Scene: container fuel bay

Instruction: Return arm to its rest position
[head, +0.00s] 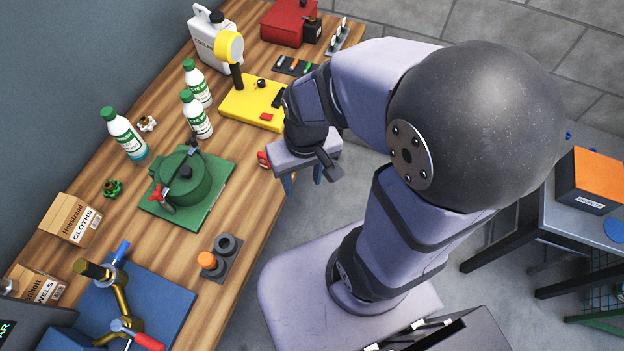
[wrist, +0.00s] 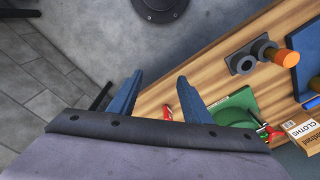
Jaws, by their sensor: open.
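My gripper (head: 303,181) hangs off the right edge of the wooden bench, over the grey floor, in the head view. Its two blue fingers stand apart with nothing between them. The wrist view also shows my gripper (wrist: 158,95) open and empty, with floor and the bench edge beyond the fingers. My arm is bent, with its large dark joint high at the right of the head view. No held object shows in either view.
The wooden bench (head: 262,190) carries a green pot (head: 184,182) on a green plate, a yellow device (head: 254,103), several white bottles and a blue plate with brass piping (head: 122,300). A red-handled part (head: 263,160) sits near the gripper. A side table with an orange-topped box (head: 592,180) stands right.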

